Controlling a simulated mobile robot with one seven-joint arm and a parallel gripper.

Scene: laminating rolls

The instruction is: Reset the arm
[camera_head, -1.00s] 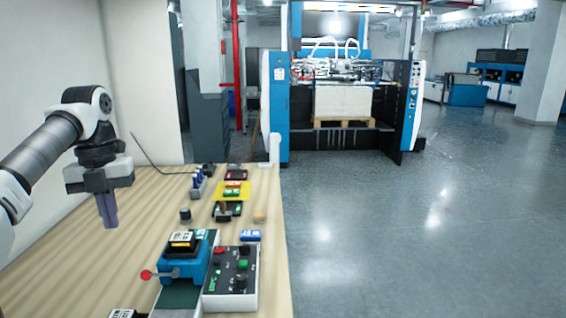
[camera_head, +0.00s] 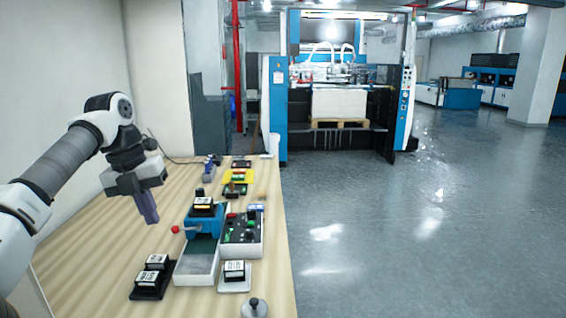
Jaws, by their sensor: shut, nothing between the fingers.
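My gripper (camera_head: 150,216) hangs at the end of my arm on the left, over the left part of the wooden table (camera_head: 90,262). Its two purple fingers are together and point down, tilted a little. Nothing shows between them. The gripper is apart from the objects, left of the blue machine (camera_head: 206,222) with its red-knobbed lever (camera_head: 176,229).
A control box with buttons (camera_head: 243,236) stands right of the blue machine. Labelled blocks sit on a black holder (camera_head: 146,292) and a white holder (camera_head: 235,284) in front. A round metal piece (camera_head: 254,308) stands at the near edge. A large printing machine (camera_head: 277,110) stands beyond.

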